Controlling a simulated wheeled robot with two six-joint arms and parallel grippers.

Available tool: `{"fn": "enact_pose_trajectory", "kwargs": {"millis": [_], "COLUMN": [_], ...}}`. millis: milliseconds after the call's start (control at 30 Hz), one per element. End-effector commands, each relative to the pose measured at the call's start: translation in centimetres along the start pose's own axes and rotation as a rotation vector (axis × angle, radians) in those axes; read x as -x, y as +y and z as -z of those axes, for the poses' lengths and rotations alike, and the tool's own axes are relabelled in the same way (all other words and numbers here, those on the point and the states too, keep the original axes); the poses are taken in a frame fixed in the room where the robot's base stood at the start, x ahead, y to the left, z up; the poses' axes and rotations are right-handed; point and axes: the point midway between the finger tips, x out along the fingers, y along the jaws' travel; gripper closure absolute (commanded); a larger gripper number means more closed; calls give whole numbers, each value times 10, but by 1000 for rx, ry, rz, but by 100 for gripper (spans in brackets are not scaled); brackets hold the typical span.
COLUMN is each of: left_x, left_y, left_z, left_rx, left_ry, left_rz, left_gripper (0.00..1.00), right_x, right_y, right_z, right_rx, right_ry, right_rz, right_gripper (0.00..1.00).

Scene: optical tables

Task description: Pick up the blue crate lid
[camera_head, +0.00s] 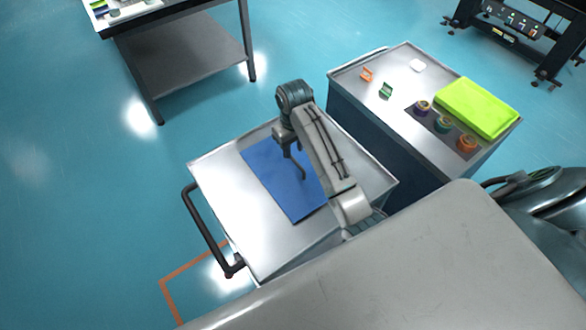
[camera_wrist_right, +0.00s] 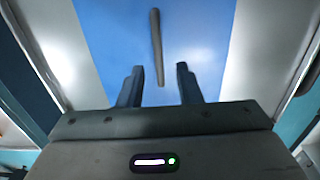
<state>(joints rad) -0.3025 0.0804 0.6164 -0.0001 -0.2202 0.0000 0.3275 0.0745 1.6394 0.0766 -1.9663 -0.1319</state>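The blue crate lid (camera_head: 262,167) is a flat blue panel lying on a silver cart top. It fills the middle of the right wrist view (camera_wrist_right: 205,35), with a dark bar handle (camera_wrist_right: 156,45) on it. My right gripper (camera_head: 290,152) is over the lid in the head view. In the wrist view its two fingers (camera_wrist_right: 158,84) are apart, and the near end of the bar shows between them in the picture. I cannot tell the height gap or any contact. Nothing is held. My right arm hides part of the lid. My left gripper is not in view.
The cart (camera_head: 222,190) has a black push handle (camera_head: 205,228) at left. A second cabinet (camera_head: 395,75) at right bears a bright green box (camera_head: 477,106), several coloured round items and small clips. A grey table (camera_head: 190,55) stands behind left, with open floor between.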

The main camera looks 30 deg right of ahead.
Motion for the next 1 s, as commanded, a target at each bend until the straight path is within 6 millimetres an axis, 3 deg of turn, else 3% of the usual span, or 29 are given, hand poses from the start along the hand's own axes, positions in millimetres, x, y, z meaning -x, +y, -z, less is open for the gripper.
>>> {"fn": "enact_pose_trajectory", "kwargs": {"millis": [100,233,433,600,867,1000], "left_x": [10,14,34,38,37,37], "left_y": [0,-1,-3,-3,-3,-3], "left_z": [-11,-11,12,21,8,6], "left_rx": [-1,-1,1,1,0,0], "left_ry": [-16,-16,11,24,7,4], "left_rz": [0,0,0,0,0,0], "left_gripper": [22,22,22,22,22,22], "right_x": [-10,-18,-42,-65,-69,-69], "right_y": [0,0,2,2,2,2], "right_z": [-1,-1,-2,-1,-1,-1], "right_rx": [0,0,-1,-1,0,0], "right_ry": [-4,-3,-5,-3,0,0], "right_rz": [1,0,0,0,0,0], "right_gripper": [69,69,69,69,69,94]}}
